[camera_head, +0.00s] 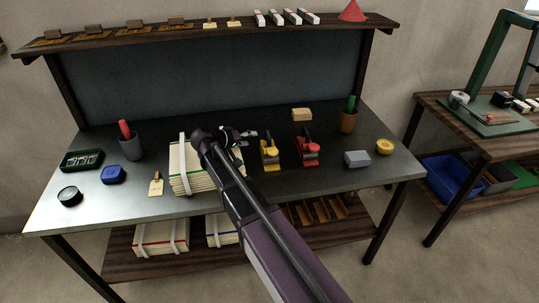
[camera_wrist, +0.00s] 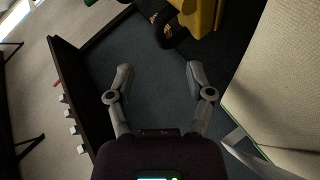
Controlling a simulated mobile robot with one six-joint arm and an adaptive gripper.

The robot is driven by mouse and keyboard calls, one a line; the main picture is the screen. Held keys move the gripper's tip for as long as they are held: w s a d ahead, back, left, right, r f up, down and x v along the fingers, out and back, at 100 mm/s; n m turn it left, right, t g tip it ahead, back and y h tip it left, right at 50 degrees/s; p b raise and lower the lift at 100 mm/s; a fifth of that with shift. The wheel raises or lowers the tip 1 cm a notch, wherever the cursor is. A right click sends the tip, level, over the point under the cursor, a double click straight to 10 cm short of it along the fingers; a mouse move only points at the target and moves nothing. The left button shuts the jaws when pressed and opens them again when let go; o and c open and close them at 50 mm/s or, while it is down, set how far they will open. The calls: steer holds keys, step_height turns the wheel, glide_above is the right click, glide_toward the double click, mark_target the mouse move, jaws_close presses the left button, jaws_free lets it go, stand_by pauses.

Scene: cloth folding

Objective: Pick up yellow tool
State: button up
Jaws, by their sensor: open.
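The yellow tool (camera_head: 268,153) stands on the grey table, just right of the stack of cloths. It shows at the top edge of the wrist view (camera_wrist: 206,16), partly cut off, with a dark part beside it. My gripper (camera_head: 247,135) is above the table by the stack, to the left of the yellow tool. In the wrist view my gripper (camera_wrist: 159,70) is open, with nothing between its fingers. The yellow tool lies beyond the fingertips, apart from them.
The strapped cream cloth stack (camera_head: 186,170) is close to my gripper and fills the right of the wrist view (camera_wrist: 278,75). A similar red tool (camera_head: 306,148) stands right of the yellow one. A grey block (camera_head: 357,159) and a yellow round item (camera_head: 384,146) lie farther right.

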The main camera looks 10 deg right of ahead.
mark_target(268, 136)
steer(key=shift+b+x, duration=0.75)
steer(key=shift+x, duration=1.65)
steer(key=shift+d, duration=0.1)
steer(key=shift+b+x, duration=1)
steer(key=shift+x, duration=1.55)
steer(key=shift+r, duration=0.1)
jaws_close()
